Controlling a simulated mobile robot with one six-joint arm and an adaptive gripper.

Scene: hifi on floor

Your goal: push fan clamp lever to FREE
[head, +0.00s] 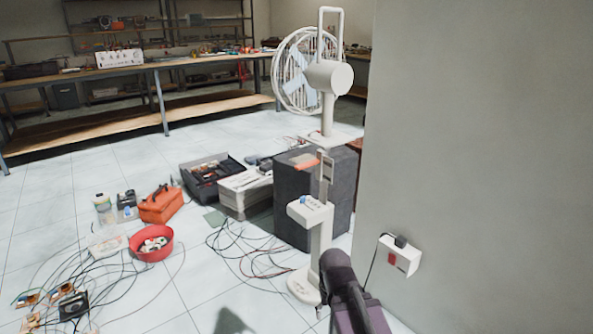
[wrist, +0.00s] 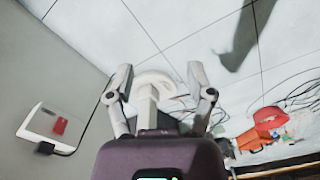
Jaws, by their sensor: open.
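A white fan (head: 330,78) shows in the head view, its caged head above a pale plate. Below are a white column and a round foot (head: 301,286) on the floor. My gripper (wrist: 160,78) is open and empty in the wrist view. A white round foot and post (wrist: 147,105) show between and beyond its fingers.
A grey wall (head: 480,150) with a white socket box (head: 398,257) and cable stands close at right. Dark speaker-like boxes (head: 295,200) stand behind the column. Cables, a red bowl (head: 151,252) and an orange bag (head: 161,205) lie at left. Floor between is partly clear.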

